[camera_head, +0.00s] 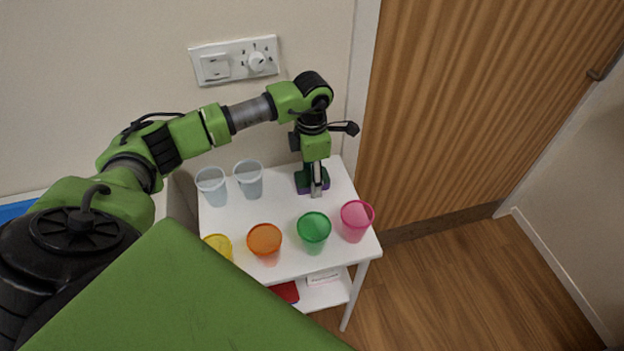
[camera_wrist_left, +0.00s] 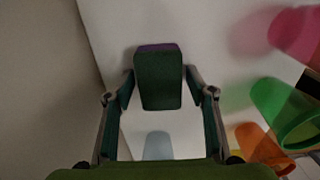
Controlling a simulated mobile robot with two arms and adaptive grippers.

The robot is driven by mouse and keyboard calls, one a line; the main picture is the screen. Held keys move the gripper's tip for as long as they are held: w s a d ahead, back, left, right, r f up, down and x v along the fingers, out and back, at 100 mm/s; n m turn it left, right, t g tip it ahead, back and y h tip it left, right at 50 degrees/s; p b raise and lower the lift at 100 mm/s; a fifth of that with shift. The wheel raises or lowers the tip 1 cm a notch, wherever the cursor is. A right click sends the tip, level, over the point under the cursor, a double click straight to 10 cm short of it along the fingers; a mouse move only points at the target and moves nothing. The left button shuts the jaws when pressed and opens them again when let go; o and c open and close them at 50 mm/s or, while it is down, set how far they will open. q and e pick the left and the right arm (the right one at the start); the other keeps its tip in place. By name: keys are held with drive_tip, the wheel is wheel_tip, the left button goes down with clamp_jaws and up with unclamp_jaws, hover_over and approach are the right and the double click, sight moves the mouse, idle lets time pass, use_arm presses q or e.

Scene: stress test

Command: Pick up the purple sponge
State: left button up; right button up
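The sponge (camera_head: 302,185) is a block with a dark green face and a purple layer, on the white table's back right. In the left wrist view the sponge (camera_wrist_left: 158,82) lies between my left gripper's fingers, green face toward the camera, purple at its far edge. My left gripper (camera_head: 317,190) points down over it. In the wrist view the fingers of this gripper (camera_wrist_left: 160,87) stand on either side of the sponge, very close, with a slim gap showing at the right. My right gripper is not in view.
On the white table (camera_head: 230,232) stand two clear cups (camera_head: 212,188) (camera_head: 249,181) and yellow (camera_head: 218,246), orange (camera_head: 264,242), green (camera_head: 314,230) and pink (camera_head: 356,220) cups. A wall with a socket plate (camera_head: 235,60) is behind. A lower shelf holds a red item (camera_head: 287,292).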

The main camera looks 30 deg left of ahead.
use_arm(q)
drive_tip(key=c, duration=0.4)
drive_tip(key=shift+r, duration=0.1)
drive_tip(key=shift+w+r, duration=0.1)
drive_tip(key=shift+r, duration=0.55)
drive_tip(key=s+r, duration=0.1)
drive_tip(key=r, duration=0.1)
drive_tip(key=s+r+b, duration=0.1)
drive_tip(key=r, duration=0.1)
drive_tip(key=s+r, duration=0.2)
drive_tip(key=shift+d+r, duration=0.1)
drive_tip(key=s+r+b, duration=0.2)
drive_tip(key=s+r, duration=0.3)
drive_tip(key=s, duration=0.5)
drive_tip(key=shift+d+r, duration=0.15)
drive_tip(key=shift+d, duration=0.3)
